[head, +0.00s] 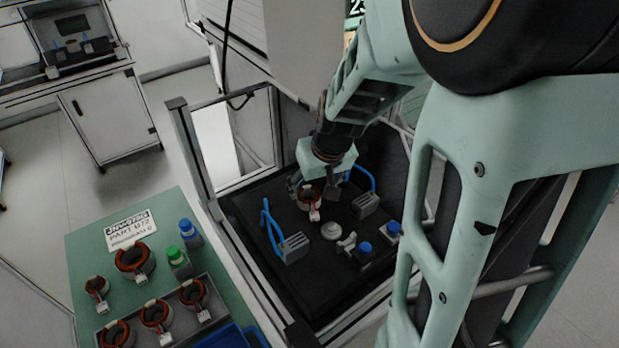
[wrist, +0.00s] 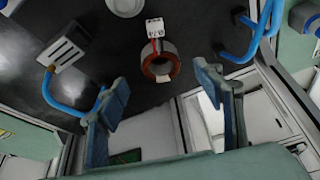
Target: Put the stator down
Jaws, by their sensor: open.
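The stator (head: 307,199), a dark ring with red-brown windings and a white tag, is on the black surface (head: 270,215) of the test station. In the wrist view the stator (wrist: 158,70) is just beyond the fingertips, its white connector at the top. My gripper (head: 314,186) is directly above and behind it in the head view, fingers spread to either side. In the wrist view my gripper (wrist: 156,88) is open, with a clear gap between each finger and the stator. The gripper partly hides the stator in the head view.
Blue-handled clamps (head: 293,247) and (head: 365,204) flank the stator. A pale round disc (head: 331,231) and blue buttons (head: 365,248) are in front. The station's metal frame (head: 196,160) encloses it. A green table (head: 85,245) at left holds several other stators, a tray and bottles.

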